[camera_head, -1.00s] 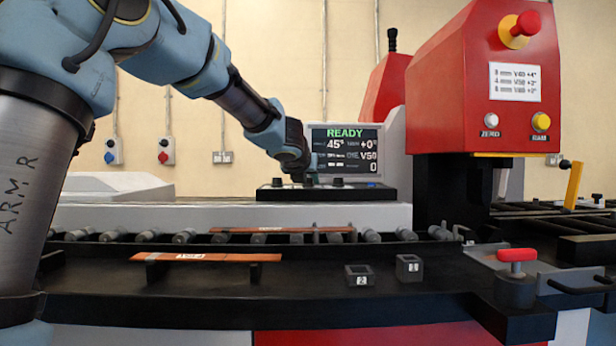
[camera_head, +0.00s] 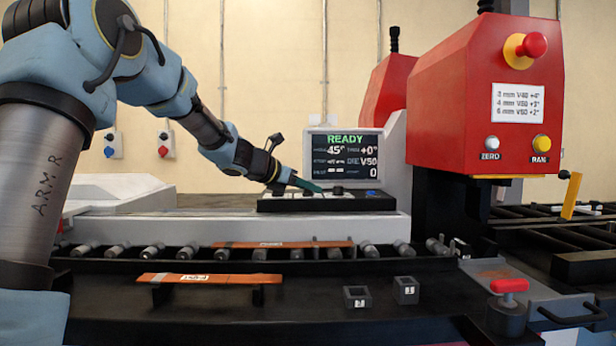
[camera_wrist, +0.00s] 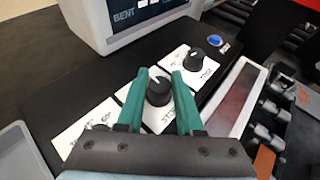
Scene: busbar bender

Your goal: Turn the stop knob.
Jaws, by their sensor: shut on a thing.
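The stop knob (camera_wrist: 159,92) is a black round knob with a white pointer mark, on a white label partly reading "STO". It stands between two other knobs on the black control panel (camera_head: 380,205). My gripper (camera_wrist: 157,74) has green fingers, one on each side of the stop knob, shut on it. In the head view my gripper (camera_head: 313,187) reaches the panel from the left, tilted, and the stop knob is hard to make out behind the fingers. The screen (camera_head: 345,157) above the panel reads READY, 45°, +0°, V50 and 0.
Another black knob (camera_wrist: 196,54) and a blue button (camera_wrist: 216,41) lie to the right of my fingers. A left knob (camera_wrist: 101,106) is close to the left finger. The red press head (camera_head: 485,95) stands right of the screen. Copper bars (camera_head: 212,280) lie in front.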

